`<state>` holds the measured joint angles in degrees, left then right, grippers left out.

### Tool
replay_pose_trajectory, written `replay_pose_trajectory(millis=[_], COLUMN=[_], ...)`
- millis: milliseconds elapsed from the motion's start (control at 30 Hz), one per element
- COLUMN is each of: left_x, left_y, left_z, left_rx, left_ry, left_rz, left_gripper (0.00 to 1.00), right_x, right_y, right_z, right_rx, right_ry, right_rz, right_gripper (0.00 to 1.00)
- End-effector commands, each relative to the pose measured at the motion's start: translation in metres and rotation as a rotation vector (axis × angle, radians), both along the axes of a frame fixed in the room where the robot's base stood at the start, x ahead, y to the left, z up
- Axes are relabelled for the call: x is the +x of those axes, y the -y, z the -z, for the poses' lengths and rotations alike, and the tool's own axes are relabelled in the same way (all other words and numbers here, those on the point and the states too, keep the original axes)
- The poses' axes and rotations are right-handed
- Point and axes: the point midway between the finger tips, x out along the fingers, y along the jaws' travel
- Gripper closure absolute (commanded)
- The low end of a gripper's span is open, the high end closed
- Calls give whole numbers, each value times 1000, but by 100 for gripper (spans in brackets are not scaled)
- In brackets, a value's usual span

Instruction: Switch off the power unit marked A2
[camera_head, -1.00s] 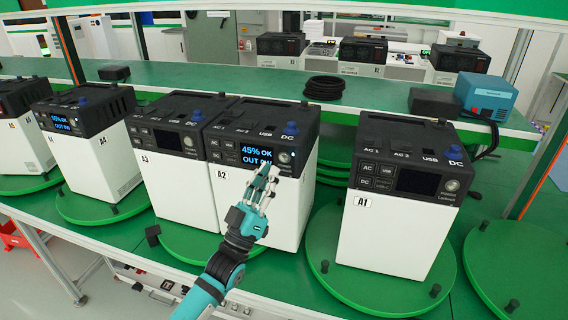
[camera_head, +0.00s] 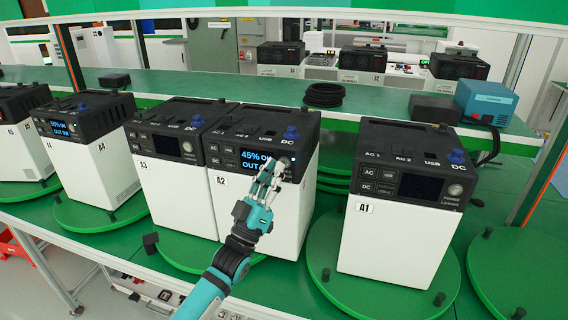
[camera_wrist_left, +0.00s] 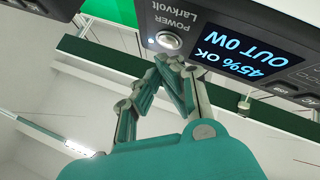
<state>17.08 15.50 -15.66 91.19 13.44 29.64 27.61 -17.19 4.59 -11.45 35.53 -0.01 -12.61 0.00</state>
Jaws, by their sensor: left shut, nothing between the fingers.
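The power unit marked A2 (camera_head: 229,203) is a white box with a black top, standing on a green turntable beside unit A3. Its display (camera_head: 255,160) is lit and reads 45% OK, OUT 0W. My left gripper (camera_head: 274,168) is shut and empty in front of the A2 panel, at the display's right end. The right gripper is not in view.
Unit A1 (camera_head: 388,240) stands to the right on its own turntable (camera_head: 330,285), its display dark. Unit A3 (camera_head: 172,195) stands close on the left, also dark. Unit A4 (camera_head: 92,165) is lit further left. A black cable coil (camera_head: 324,95) lies on the bench behind.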

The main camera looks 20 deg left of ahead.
Motion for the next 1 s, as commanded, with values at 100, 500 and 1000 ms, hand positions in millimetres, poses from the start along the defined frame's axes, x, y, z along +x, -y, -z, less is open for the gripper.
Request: replay_pose_trajectory(millis=[100, 500, 1000], left_x=[0, 0, 6], left_y=[0, 0, 0], left_z=[0, 0, 1], left_rx=[0, 0, 1], left_ry=[0, 0, 0], left_rz=[0, 0, -1], left_gripper=[100, 100, 100], right_x=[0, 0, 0], right_y=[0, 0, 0], right_z=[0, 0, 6], right_rx=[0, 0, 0], right_ry=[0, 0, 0], right_rz=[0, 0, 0], right_gripper=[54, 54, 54])
